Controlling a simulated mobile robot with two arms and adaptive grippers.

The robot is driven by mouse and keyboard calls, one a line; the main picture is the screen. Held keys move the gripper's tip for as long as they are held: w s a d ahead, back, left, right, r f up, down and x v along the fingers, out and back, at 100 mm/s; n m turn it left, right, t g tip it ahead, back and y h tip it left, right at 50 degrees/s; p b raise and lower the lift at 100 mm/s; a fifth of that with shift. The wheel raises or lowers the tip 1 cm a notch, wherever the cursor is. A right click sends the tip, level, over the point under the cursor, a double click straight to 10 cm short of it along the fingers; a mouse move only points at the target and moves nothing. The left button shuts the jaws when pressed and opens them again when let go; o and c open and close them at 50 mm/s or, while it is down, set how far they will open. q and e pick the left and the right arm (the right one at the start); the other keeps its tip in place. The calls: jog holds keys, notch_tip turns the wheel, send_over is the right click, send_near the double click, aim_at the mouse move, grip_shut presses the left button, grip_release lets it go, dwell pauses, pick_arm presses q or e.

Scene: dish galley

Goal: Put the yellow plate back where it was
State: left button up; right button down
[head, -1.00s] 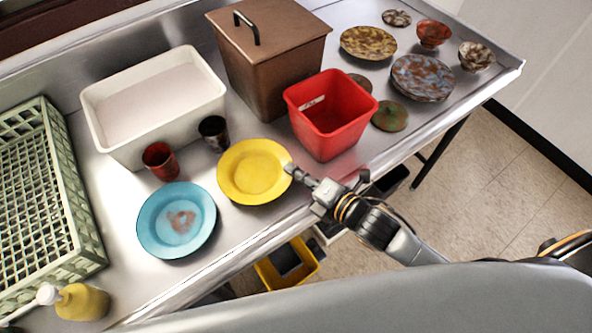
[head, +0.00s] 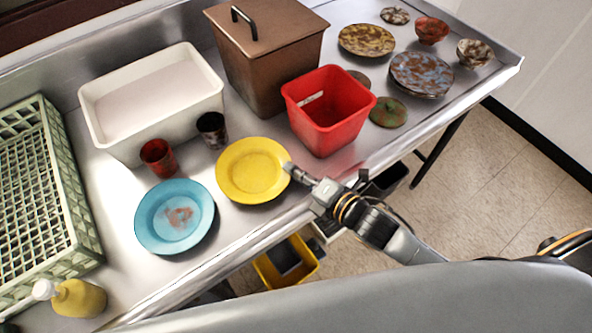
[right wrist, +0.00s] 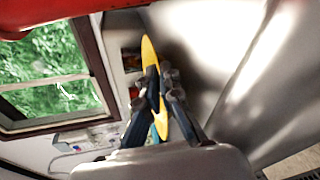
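The yellow plate (head: 252,171) is at the front of the steel counter, right of the blue plate (head: 175,217). My right gripper (head: 291,169) is at its right rim. In the right wrist view the yellow plate (right wrist: 149,53) shows edge-on between the two fingers (right wrist: 160,85), which are closed on its rim. I cannot tell whether the plate touches the counter or is slightly above it. The blue plate has a brownish smear in its middle. My left gripper is not in view.
A red bin (head: 330,112), a dark cup (head: 212,130) and a red cup (head: 158,157) stand behind the plates. A white tub (head: 150,105) and brown lidded box (head: 265,60) are further back. A green rack (head: 72,200) is left. Patterned dishes (head: 421,75) stand right.

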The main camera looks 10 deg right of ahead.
jog(key=shift+s+f, duration=0.25)
jog(key=shift+f, duration=0.55)
jog(key=c, duration=1.4)
grip_release()
jog(key=shift+c, duration=0.2)
jog(key=shift+f, duration=0.1)
jog(key=shift+s+d, duration=0.25)
jog(key=shift+s, duration=0.25)
jog(key=v, duration=0.3)
jog(key=r+v, duration=0.1)
jog(key=v, duration=0.2)
jog(key=shift+d+r, duration=0.1)
jog(key=shift+d, duration=0.05)
jog(key=shift+s+d+r, duration=0.1)
jog(key=shift+s+r, duration=0.05)
jog(key=shift+r, duration=0.2)
jog(key=shift+r, duration=0.1)
jog(key=shift+r, duration=0.1)
